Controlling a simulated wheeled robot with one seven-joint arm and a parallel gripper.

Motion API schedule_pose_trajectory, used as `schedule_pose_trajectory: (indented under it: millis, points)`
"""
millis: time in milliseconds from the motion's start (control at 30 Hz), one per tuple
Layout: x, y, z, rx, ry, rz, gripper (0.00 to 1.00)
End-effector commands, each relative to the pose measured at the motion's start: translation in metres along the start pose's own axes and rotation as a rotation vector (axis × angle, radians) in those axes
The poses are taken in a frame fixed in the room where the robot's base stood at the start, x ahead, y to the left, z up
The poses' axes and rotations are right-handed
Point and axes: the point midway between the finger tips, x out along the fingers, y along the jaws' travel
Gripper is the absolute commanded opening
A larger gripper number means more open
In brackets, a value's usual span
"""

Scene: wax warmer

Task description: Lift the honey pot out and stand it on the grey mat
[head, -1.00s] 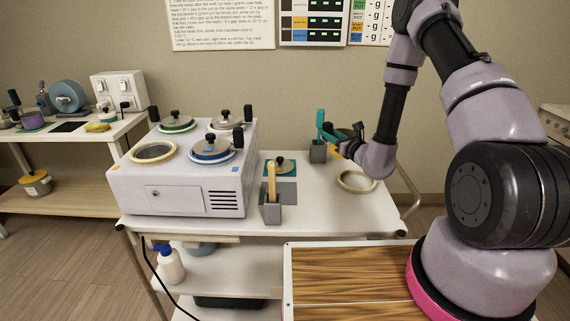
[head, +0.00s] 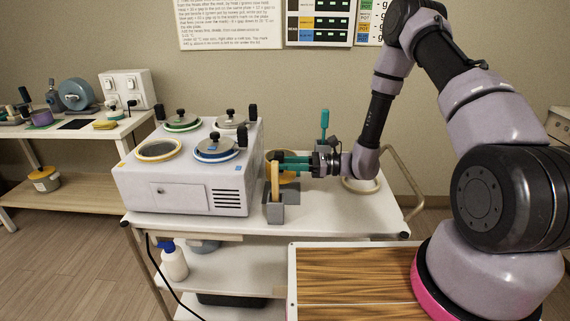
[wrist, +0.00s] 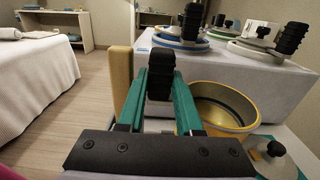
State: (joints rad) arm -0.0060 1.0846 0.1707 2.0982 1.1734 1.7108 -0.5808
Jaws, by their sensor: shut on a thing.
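The honey pot (wrist: 215,105), a yellow-rimmed round pot with a golden inside, is to the right of my fingers in the wrist view. My gripper (wrist: 160,85) is shut on its upright black handle (wrist: 161,65). In the head view my gripper (head: 290,162) points left, and the pot (head: 288,178) shows partly behind its teal fingers. A strip of the grey mat (head: 291,197) shows below the pot; the rest is hidden. I cannot tell whether the pot's base touches the mat. The warmer's front-left opening (head: 158,150) has a yellow ring and no lid.
The white warmer (head: 180,192) stands close on the left, with several lidded pots. A wooden stick (wrist: 121,80) stands in a grey holder (head: 274,212) beside my fingers. A loose lid (wrist: 276,158) lies right of the pot.

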Motion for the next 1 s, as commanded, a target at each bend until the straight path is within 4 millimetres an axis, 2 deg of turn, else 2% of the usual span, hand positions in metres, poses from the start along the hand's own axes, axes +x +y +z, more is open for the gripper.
schedule_pose_trajectory:
  millis: [167, 600, 1000]
  points:
    - [-0.002, 0.000, -0.007, -0.003, 0.000, 0.000, 0.00]
    - [-0.002, 0.000, -0.046, -0.004, 0.000, 0.000, 0.00]
    - [-0.002, 0.000, -0.058, -0.005, 0.000, -0.001, 0.00]
